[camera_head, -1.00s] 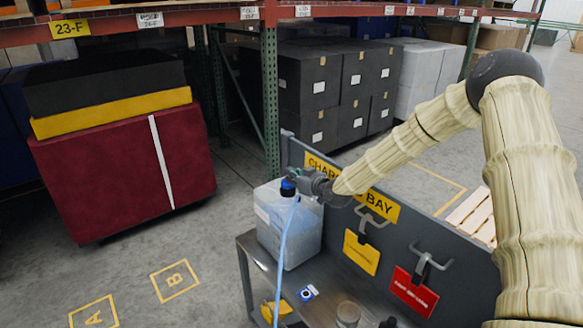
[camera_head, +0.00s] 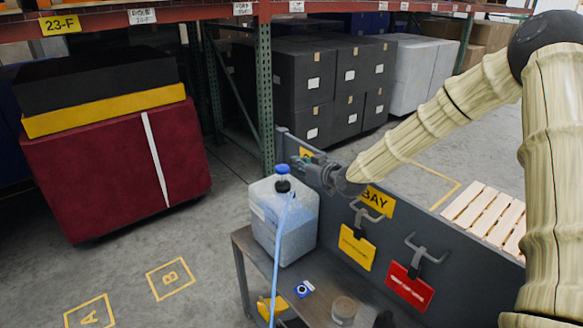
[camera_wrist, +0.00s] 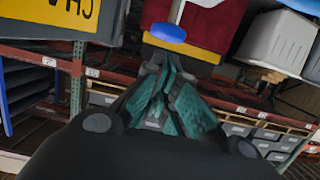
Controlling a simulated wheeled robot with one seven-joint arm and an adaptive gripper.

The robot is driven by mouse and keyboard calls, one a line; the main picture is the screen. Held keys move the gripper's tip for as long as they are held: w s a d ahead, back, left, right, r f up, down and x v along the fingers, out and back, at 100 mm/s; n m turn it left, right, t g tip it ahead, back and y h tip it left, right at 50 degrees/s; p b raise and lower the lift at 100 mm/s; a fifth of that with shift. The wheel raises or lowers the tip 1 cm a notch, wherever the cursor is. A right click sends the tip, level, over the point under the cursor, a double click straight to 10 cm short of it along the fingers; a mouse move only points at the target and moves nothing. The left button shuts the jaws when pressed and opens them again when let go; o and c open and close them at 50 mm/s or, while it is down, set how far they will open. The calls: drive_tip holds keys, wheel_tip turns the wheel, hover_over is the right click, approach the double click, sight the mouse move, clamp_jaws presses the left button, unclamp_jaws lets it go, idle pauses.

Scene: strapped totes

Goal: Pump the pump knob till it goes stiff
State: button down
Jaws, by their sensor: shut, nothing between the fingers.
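The blue pump knob (camera_head: 282,169) stands on a dark collar on top of a translucent jug (camera_head: 264,222). It is upright, with a visible gap between its cap and the jug. A light blue hose (camera_head: 281,255) runs down from the collar over the jug's front. My gripper (camera_head: 296,160) is shut and empty, just right of the knob and at about its height. In the wrist view, the shut teal fingers (camera_wrist: 168,80) point toward the blue knob (camera_wrist: 168,33), which shows just beyond their tips. I cannot tell whether they touch.
The jug stands on a metal bench (camera_head: 325,280) against a grey panel with a yellow tag (camera_head: 356,247) and a red tag (camera_head: 409,287) on hooks. A small round can (camera_head: 343,310) and a blue-and-white item (camera_head: 303,289) lie in front. Shelving stands behind.

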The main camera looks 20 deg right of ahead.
drive_tip(key=shift+b+v, duration=0.4)
drive_tip(key=shift+v, duration=1.6)
drive_tip(key=s+a+f+m+g+h, duration=0.1)
drive_tip(key=s+a+f+g, duration=0.15)
drive_tip(key=s+f, duration=0.5)
drive_tip(key=s+a+f+m+g, duration=0.1)
drive_tip(key=s+a+f+g, duration=0.2)
drive_tip(key=f, duration=0.8)
drive_tip(key=s+a+f+g+h, duration=0.1)
drive_tip(key=s+a+f, duration=0.1)
drive_tip(key=s+f, duration=0.6)
drive_tip(key=s+f+m+g+h, duration=0.1)
drive_tip(key=s+f, duration=0.4)
drive_tip(key=s, duration=0.6)
drive_tip(key=s+f+g+h, duration=0.1)
drive_tip(key=s+f+g, duration=0.3)
drive_tip(key=s, duration=0.7)
drive_tip(key=s+f+m+g+h, duration=0.1)
drive_tip(key=s+f, duration=0.5)
drive_tip(key=s, duration=0.6)
drive_tip(key=shift+f+m+g, duration=0.3)
drive_tip(key=shift+g, duration=0.55)
drive_tip(key=shift+s+a, duration=0.1)
drive_tip(key=shift+a, duration=0.05)
